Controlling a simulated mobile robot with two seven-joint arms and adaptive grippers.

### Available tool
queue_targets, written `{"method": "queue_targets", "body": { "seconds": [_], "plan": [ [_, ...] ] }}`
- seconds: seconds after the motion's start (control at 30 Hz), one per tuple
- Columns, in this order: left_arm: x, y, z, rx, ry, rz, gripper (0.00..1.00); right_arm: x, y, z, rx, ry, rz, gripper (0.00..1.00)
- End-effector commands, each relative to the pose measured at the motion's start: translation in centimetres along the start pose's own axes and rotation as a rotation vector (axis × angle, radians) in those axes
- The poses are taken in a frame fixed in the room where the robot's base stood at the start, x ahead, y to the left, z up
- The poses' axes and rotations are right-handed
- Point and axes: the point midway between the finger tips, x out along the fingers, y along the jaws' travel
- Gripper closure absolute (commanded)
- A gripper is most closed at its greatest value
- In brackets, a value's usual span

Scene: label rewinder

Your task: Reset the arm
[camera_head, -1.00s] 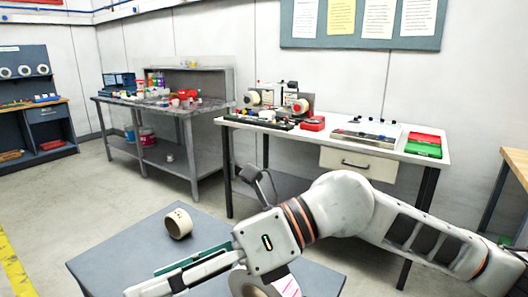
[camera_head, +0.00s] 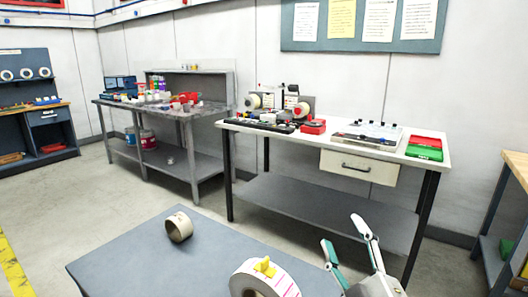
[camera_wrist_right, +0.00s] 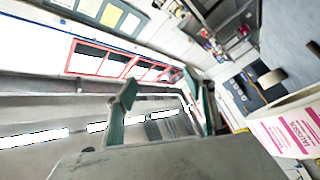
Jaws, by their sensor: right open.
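My right gripper (camera_head: 342,232) is at the lower right of the head view, pointing up, with its two fingers spread and nothing between them. In the right wrist view its green-padded fingers (camera_wrist_right: 160,88) also stand apart and empty. A white label roll with pink print (camera_head: 283,277) is on the grey near table (camera_head: 120,262), left of the gripper and apart from it. Its printed side shows at the right edge of the wrist view (camera_wrist_right: 290,132). A small yellow thing (camera_head: 264,266) is at its top. My left gripper is not in view.
A beige roll (camera_head: 179,227) lies on the near table, whose left part is otherwise clear. Behind stand a white-topped bench (camera_head: 345,150) with a rewinder (camera_head: 280,102) and red and green trays (camera_head: 425,147), and a grey workbench (camera_head: 200,113). Open floor lies between.

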Motion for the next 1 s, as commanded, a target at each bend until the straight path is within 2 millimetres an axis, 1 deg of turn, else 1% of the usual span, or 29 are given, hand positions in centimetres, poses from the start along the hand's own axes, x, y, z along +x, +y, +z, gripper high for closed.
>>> {"method": "queue_targets", "body": {
  "seconds": [0.03,0.07,0.1,0.17,0.2,0.27,0.3,0.37,0.4,0.5,0.6,0.73,0.9,1.0],
  "plan": [
    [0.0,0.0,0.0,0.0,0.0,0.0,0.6,-1.4,-1.3,3.2,0.013,-0.095,-0.039,0.46],
    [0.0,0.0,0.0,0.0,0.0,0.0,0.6,-2.2,-1.9,4.9,0.02,-0.151,-0.062,0.46],
    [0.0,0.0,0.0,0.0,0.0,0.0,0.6,-3.5,-2.8,7.2,0.026,-0.224,-0.092,0.46],
    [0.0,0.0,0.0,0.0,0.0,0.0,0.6,-5.6,-4.1,10.6,0.031,-0.332,-0.14,0.46],
    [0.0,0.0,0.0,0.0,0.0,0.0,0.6,-7.3,-5.0,12.6,0.034,-0.401,-0.173,0.46],
    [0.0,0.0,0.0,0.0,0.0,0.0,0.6,-10.0,-6.2,15.6,0.035,-0.505,-0.224,0.46],
    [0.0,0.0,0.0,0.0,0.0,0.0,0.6,-11.9,-7.0,17.4,0.035,-0.571,-0.259,0.46],
    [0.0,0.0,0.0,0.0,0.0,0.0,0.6,-14.8,-7.9,19.7,0.031,-0.663,-0.309,0.46],
    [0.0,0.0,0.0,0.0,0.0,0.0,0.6,-16.6,-8.4,21.0,0.028,-0.716,-0.339,0.46],
    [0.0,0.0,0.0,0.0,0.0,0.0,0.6,-20.5,-9.3,23.4,0.019,-0.824,-0.403,0.46],
    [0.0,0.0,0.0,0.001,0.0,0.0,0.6,-23.8,-9.9,25.0,0.01,-0.907,-0.455,0.46],
    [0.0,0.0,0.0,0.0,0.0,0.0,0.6,-27.6,-10.4,26.6,-0.003,-0.997,-0.515,0.46],
    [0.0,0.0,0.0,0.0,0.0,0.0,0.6,-31.9,-10.6,28.0,-0.02,-1.096,-0.584,0.46],
    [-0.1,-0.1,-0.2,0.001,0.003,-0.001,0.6,-34.0,-10.9,28.5,-0.023,-1.137,-0.62,0.46]
  ]
}}
